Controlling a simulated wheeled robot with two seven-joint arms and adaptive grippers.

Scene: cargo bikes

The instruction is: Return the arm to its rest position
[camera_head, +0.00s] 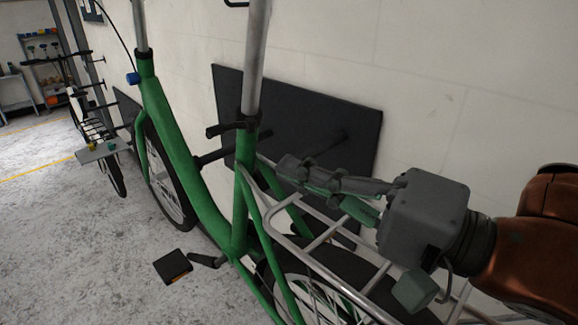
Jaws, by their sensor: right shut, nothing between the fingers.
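My right arm comes in from the right, with a copper-coloured link behind a grey gripper body. My right gripper (290,170) points left over the rear rack of the green bike, close to the seat tube. Its fingers are together and hold nothing. I cannot tell whether the fingers touch the bike. The green bike (178,155) stands along the wall, and its metal rear rack (310,245) lies below the gripper and is partly hidden by it. My left gripper is not in view.
A dark wall panel (228,90) with pegs is behind the bike. A black pedal (172,267) sticks out toward the floor. Another bike (105,165) with a rack stands farther back. A shelf (45,65) stands at the far left. The grey floor (70,260) at left is clear.

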